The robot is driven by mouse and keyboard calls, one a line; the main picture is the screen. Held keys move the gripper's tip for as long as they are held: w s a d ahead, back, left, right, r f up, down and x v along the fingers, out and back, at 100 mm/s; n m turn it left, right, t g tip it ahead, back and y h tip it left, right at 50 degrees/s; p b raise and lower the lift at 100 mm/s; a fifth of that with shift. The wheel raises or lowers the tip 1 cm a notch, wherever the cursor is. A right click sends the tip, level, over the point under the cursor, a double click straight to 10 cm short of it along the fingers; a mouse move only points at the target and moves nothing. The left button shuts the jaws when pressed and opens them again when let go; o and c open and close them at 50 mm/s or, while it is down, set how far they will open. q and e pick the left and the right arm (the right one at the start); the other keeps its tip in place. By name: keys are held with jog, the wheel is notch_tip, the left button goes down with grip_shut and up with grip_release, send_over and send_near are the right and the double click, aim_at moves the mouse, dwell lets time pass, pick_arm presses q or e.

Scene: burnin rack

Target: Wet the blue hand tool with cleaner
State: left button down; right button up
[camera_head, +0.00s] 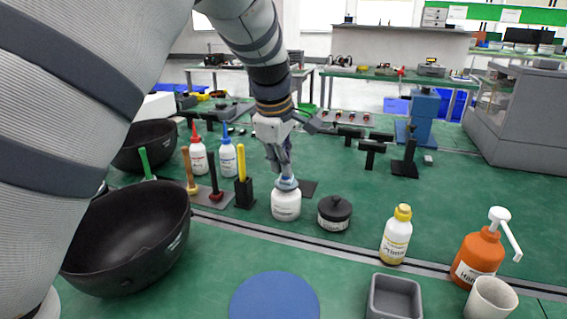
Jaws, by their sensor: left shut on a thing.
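My left gripper (285,178) points down at the middle of the table and is shut on a small blue thing (287,185), likely the blue hand tool, mostly hidden by the fingers. The blue thing is at the mouth of a white jar (286,206) with a label; I cannot tell how far inside it reaches. A black lidded jar (334,214) with a white label stands just to the right. My right gripper is not in view.
Upright tools, including a yellow-handled one (241,163), stand left of the jar. A black bowl (125,240) is at front left. A yellow-capped bottle (396,238), orange pump bottle (478,258), white cup (490,299) and grey tray (394,297) are at front right. A blue disc (274,298) lies in front.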

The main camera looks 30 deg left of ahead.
pick_arm(q)
jog(key=shift+r, duration=3.15)
